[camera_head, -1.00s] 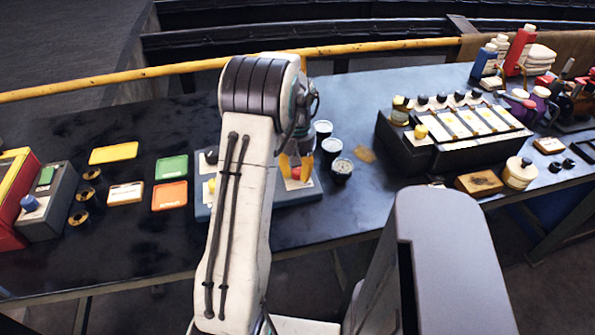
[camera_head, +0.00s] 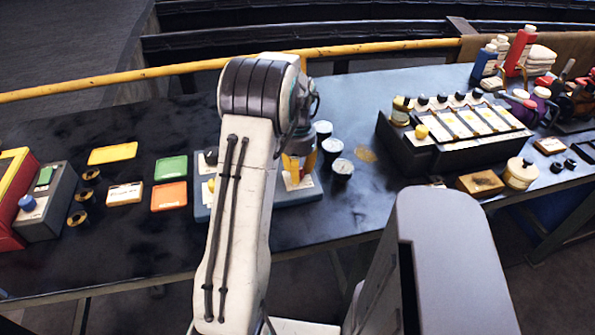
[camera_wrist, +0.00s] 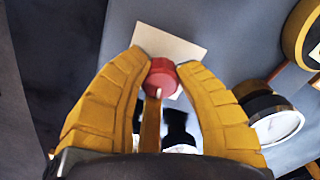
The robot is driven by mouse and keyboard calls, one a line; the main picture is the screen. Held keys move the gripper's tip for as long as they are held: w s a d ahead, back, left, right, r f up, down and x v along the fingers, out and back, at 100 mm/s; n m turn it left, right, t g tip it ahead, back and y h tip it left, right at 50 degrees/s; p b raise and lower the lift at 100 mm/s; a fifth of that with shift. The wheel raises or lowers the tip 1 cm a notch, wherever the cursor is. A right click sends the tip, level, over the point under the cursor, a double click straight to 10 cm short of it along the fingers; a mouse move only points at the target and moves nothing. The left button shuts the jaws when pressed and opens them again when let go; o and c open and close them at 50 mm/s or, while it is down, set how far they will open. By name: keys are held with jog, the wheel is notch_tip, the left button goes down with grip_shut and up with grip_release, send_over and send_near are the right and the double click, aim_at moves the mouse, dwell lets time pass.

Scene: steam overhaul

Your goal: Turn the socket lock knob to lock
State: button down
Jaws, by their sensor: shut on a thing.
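A small round red knob (camera_wrist: 161,77) with a pale pointer mark sits on a cream plate (camera_wrist: 172,45) in the wrist view. The plate is on a blue-grey panel (camera_head: 285,198) on the bench, partly behind my arm in the head view. My gripper (camera_head: 297,173) reaches down onto the panel's right part. In the wrist view its two yellow fingers stand on either side of the knob, with their tips closed on it. In the head view the fingers hide the knob. No lettering is readable on the plate.
Black cylinders with pale round tops (camera_head: 342,168) stand close to the right of my gripper. A black rack with white panels (camera_head: 455,140) is farther right. Green (camera_head: 170,167) and orange (camera_head: 169,195) trays lie left of the panel. A yellow rail (camera_head: 150,73) runs behind the bench.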

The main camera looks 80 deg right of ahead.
jog(key=shift+f+m, duration=0.1)
jog(key=shift+m, duration=1)
jog(key=c, duration=0.9)
grip_release()
jog(key=shift+o, duration=0.2)
notch_tip(320, 180, up, 12)
dwell(0.4)
